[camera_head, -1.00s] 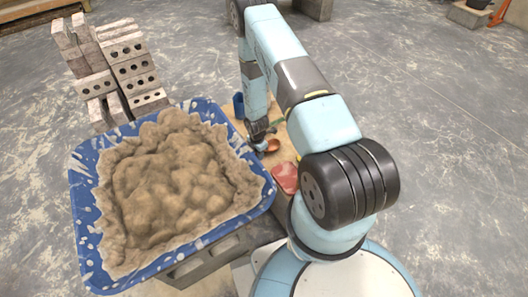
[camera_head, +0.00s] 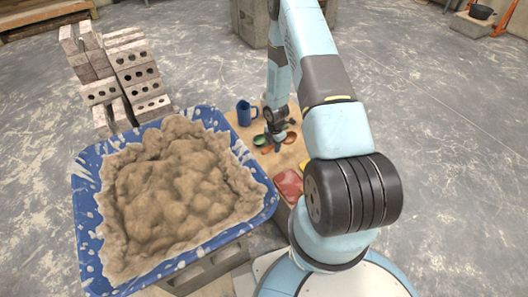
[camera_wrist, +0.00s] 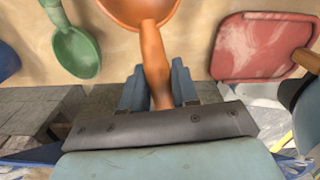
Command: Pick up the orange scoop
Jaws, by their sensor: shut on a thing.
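In the wrist view, the orange scoop (camera_wrist: 155,60) lies with its round bowl at the top edge, partly cut off. Its handle runs down between the two fingers of my gripper (camera_wrist: 157,88), which are shut on it. The lower end of the handle is hidden behind the dark gripper body. In the head view, my gripper (camera_head: 275,135) is low over the tan board (camera_head: 290,160); the scoop is small there and partly covered. I cannot tell whether the scoop touches the board.
A green scoop (camera_wrist: 75,52) lies left of the orange one. A blue tub (camera_head: 82,215) of mortar and stacked bricks (camera_head: 135,75) are to the left.

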